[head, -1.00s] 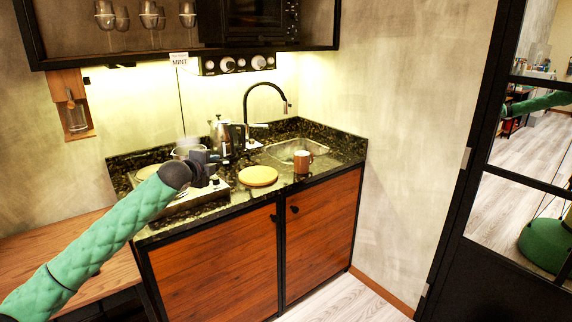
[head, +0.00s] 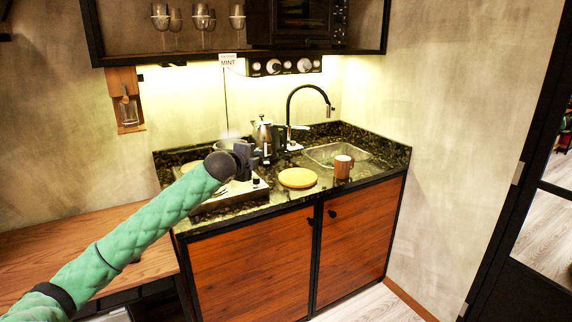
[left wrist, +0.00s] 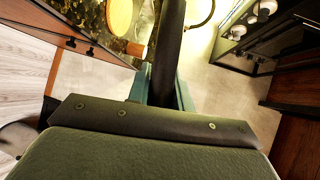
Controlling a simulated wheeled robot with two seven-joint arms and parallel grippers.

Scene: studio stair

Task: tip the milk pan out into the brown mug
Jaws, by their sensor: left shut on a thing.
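The milk pan (head: 224,144) shows in the head view as a pale rim behind my left gripper, over the hob at the left of the counter. Faint steam shows above it. My left gripper (head: 253,161) is shut, apparently on the pan's handle; the grip itself is hidden by the gripper. The brown mug (head: 342,168) stands upright on the counter near the front edge of the sink, to the right of the gripper and apart from it. In the left wrist view a dark finger (left wrist: 168,55) hides most of the held thing. My right gripper is out of view.
A round yellow board (head: 298,178) lies between the hob (head: 228,200) and the mug. A kettle (head: 262,135) and a black tap (head: 290,105) stand behind. The sink (head: 325,153) is behind the mug. A shelf with glasses hangs above.

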